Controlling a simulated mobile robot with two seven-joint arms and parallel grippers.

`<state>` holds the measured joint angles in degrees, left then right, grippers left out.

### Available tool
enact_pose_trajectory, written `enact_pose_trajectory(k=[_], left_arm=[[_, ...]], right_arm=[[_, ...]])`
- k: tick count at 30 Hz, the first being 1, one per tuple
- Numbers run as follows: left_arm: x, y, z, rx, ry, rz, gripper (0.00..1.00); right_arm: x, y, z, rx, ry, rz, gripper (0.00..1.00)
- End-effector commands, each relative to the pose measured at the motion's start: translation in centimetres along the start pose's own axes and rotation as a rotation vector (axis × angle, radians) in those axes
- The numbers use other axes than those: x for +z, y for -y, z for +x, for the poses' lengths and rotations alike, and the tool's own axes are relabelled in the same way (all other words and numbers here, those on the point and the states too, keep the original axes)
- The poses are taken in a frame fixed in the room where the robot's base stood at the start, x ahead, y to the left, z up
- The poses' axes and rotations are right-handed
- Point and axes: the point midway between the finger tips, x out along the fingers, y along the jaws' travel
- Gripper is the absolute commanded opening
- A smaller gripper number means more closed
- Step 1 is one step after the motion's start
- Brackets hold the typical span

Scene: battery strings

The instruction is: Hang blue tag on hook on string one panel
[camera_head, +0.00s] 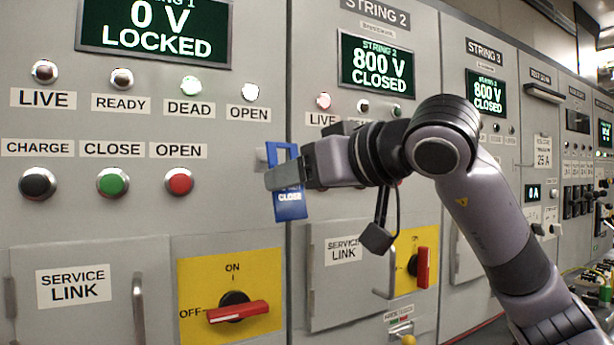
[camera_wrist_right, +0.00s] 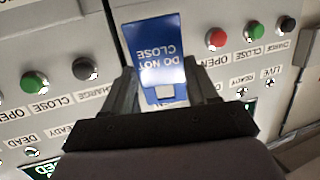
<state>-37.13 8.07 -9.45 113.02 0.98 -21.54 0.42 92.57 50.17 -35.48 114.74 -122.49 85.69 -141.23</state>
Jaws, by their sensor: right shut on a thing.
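The blue tag (camera_head: 290,208) hangs upright from my right gripper (camera_head: 284,178), at the right edge of the string one panel (camera_head: 225,220). The gripper is shut on the tag's upper part. In the right wrist view the blue tag (camera_wrist_right: 152,40) appears upside down, with "DO NOT CLOSE" on it, between the two fingers of the right gripper (camera_wrist_right: 163,88). A small pale piece (camera_head: 261,156) shows on the panel just left of the tag; it may be the hook, but I cannot tell whether the tag touches it. My left gripper is not in view.
String one's display (camera_head: 155,30) reads 0 V LOCKED. Its red open button (camera_head: 179,181) is left of the tag. The red rotary handle (camera_head: 237,312) points to OFF below. The string two panel (camera_head: 318,215) adjoins on the right, with its service link door handle (camera_head: 384,275) projecting.

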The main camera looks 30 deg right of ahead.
Motion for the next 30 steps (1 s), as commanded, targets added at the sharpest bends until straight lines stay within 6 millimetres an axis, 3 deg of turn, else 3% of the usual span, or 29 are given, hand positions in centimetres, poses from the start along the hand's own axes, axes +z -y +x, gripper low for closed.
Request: enact_pose_trajectory(k=[18,30], left_arm=[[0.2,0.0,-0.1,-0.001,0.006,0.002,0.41],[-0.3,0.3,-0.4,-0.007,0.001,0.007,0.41]], right_arm=[[-0.5,-0.9,3.5,0.000,0.001,0.000,0.25],[-0.3,-1.3,4.7,0.001,0.000,0.000,0.25]])
